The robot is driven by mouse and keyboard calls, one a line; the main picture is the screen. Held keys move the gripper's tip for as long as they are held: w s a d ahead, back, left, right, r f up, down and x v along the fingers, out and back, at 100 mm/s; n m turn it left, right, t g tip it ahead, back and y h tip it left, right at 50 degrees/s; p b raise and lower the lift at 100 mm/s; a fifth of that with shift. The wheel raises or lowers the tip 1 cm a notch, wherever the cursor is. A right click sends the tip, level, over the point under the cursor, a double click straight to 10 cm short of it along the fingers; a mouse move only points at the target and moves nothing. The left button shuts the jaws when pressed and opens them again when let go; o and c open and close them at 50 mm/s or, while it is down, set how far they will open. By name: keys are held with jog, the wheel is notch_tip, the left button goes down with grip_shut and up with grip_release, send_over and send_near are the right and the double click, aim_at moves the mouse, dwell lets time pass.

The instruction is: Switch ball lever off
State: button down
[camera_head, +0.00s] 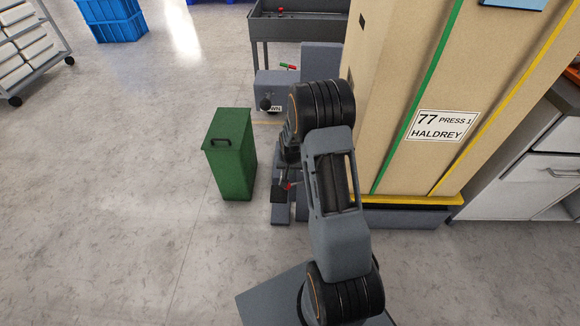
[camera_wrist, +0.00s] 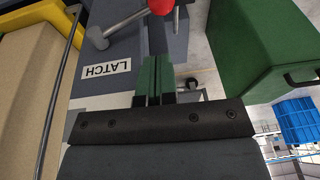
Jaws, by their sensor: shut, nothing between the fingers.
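The lever with a red ball (camera_wrist: 160,5) on a bare metal arm shows at the top edge of the wrist view, partly cut off. Its arm runs down left to a pivot on a grey housing beside a white LATCH label (camera_wrist: 106,69). A small red spot, which looks like the same ball, shows in the head view (camera_head: 289,185), next to my arm. My gripper's green fingers (camera_wrist: 154,66) are shut and empty, just below the ball in the wrist picture and apart from it. In the head view my arm hides most of the gripper and housing.
A green bin (camera_head: 230,155) stands close to the left of my gripper. A beige press cabinet (camera_head: 410,70) stands to the right. Behind is a grey box (camera_head: 285,90) with a black ball knob (camera_head: 265,103) and a red-green handle (camera_head: 289,66).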

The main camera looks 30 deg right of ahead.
jog(key=x, duration=0.2)
jog(key=b+x, duration=0.1)
jog(key=x, duration=0.2)
jog(key=shift+s+a+f+b, duration=0.2)
jog(key=shift+f+b, duration=0.2)
jog(key=shift+a+f+b, duration=0.2)
jog(key=shift+f+b, duration=0.1)
jog(key=shift+f, duration=0.55)
